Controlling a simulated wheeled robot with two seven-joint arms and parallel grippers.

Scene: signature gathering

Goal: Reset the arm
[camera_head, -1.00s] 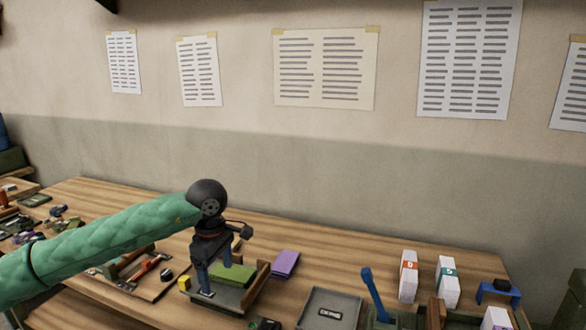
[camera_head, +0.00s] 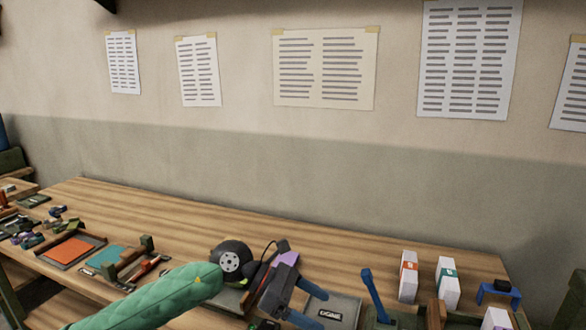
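My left arm, in a green quilted sleeve, comes in from the lower left. My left gripper (camera_head: 311,306) is at the bottom centre, pointing to the lower right. Its two blue-tipped fingers are spread apart, with nothing seen held between them. It is over the near part of the table, beside a grey labelled tray (camera_head: 346,308). My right gripper is not in view.
The wooden table (camera_head: 180,215) is clear along the wall. An orange booklet (camera_head: 68,250) and a teal one (camera_head: 106,258) lie at left. A blue upright handle (camera_head: 375,296), two white boxes (camera_head: 408,277) and a blue stand (camera_head: 498,293) are at right.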

